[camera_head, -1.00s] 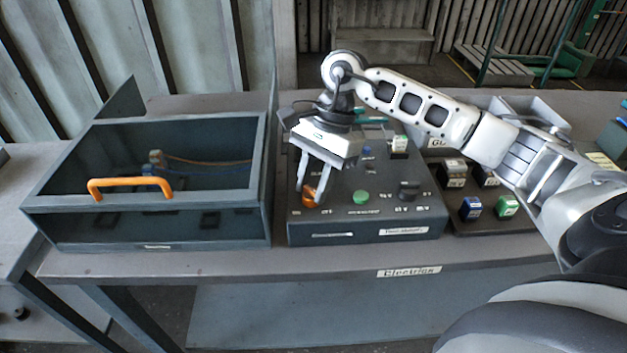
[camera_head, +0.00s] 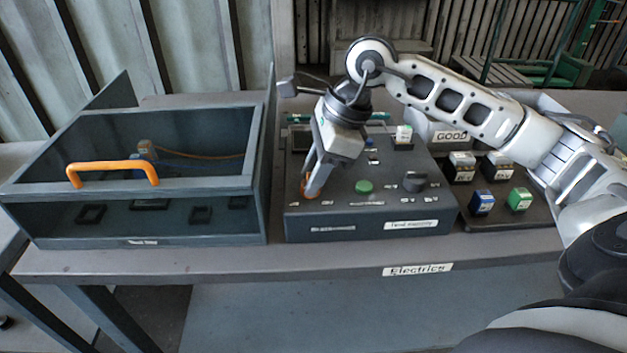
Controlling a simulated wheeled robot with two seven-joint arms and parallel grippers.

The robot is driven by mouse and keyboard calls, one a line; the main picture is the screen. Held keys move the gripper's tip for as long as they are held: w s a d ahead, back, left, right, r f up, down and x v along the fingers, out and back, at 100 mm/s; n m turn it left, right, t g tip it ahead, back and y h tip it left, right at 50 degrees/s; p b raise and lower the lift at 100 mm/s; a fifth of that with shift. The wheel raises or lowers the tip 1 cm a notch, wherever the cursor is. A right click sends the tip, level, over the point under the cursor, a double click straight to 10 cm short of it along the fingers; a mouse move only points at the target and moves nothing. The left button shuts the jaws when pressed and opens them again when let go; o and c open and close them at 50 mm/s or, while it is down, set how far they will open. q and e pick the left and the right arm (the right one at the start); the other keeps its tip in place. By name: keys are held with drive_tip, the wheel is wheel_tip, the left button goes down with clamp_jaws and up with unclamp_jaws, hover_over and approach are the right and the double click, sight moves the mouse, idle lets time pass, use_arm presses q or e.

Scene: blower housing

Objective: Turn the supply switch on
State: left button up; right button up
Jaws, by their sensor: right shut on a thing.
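The supply switch, an orange knob (camera_head: 308,186), sits at the front left of the top of a dark grey control box (camera_head: 345,229). My right gripper (camera_head: 311,188) reaches down to it from above and is shut on it. The fingers hide part of the knob, and the small labels beside it are too small to read. My left gripper is not in view.
The control box also carries a green button (camera_head: 364,187) and a black knob (camera_head: 414,181). A case with an orange handle (camera_head: 112,170) stands to the left. A dark tray (camera_head: 505,219) with several small blocks and a bin marked GOOD (camera_head: 450,136) are to the right.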

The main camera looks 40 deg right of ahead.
drive_tip(key=m+b, duration=0.1)
drive_tip(key=m, duration=0.1)
drive_tip(key=m+t+h+b, duration=0.1)
drive_tip(key=m, duration=0.2)
drive_tip(key=shift+s+a+f+t+b, duration=0.1)
drive_tip(key=shift+a+t+b, duration=0.05)
drive_tip(key=shift+t+b, duration=0.2)
drive_tip(key=m+h+b, duration=0.1)
drive_tip(key=m, duration=0.1)
drive_tip(key=shift+m, duration=0.4)
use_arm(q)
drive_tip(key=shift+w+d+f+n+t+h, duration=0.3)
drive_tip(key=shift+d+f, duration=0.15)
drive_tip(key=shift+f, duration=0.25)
use_arm(e)
drive_tip(key=shift+m+h, duration=0.5)
drive_tip(key=shift+m, duration=0.4)
drive_tip(key=shift+t, duration=0.25)
drive_tip(key=o, duration=1)
drive_tip(key=shift+c, duration=0.2)
